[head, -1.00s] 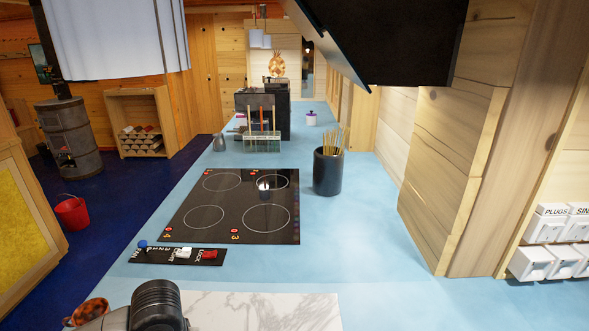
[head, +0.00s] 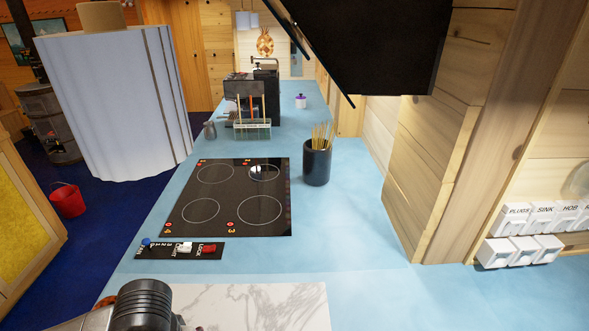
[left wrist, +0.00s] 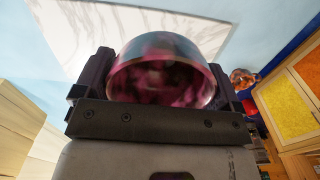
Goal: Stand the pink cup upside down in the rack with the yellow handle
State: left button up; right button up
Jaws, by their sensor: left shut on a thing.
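The pink cup (left wrist: 160,82) is in the left wrist view, a translucent, dark pink rounded shape. My left gripper (left wrist: 160,95) is shut on it, with a black finger on each side. In the head view my left arm comes in at the bottom left, over the marbled slab; the cup and fingertips are hidden there. I cannot make out a rack with a yellow handle. A small clear rack (head: 252,125) with upright orange and dark sticks stands beyond the hob. My right gripper is not in view.
A black hob (head: 228,198) and a control strip (head: 180,249) lie on the blue counter beyond the marbled slab (head: 260,305). A dark pot of sticks (head: 317,163) stands right of the hob. A black hood (head: 370,45) overhangs. A tall white ribbed thing (head: 115,105) stands left.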

pick_arm(q)
jog(key=shift+s+r+p, duration=0.45)
jog(key=shift+s+r, duration=0.1)
jog(key=shift+r, duration=0.1)
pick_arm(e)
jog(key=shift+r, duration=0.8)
pick_arm(q)
jog(key=shift+f, duration=0.1)
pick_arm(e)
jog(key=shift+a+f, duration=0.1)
pick_arm(q)
jog(key=shift+f+b, duration=0.4)
jog(key=w+a+f+n+b, duration=0.4)
jog(key=w+a+f+b, duration=0.35)
jog(key=f+b, duration=0.4)
jog(key=w+a+n+b, duration=0.1)
jog(key=w+a+n, duration=0.2)
jog(key=a+n, duration=0.7)
jog(key=w+a+n, duration=0.4)
jog(key=a+n, duration=0.6)
jog(key=n, duration=0.6)
jog(key=shift+b, duration=0.4)
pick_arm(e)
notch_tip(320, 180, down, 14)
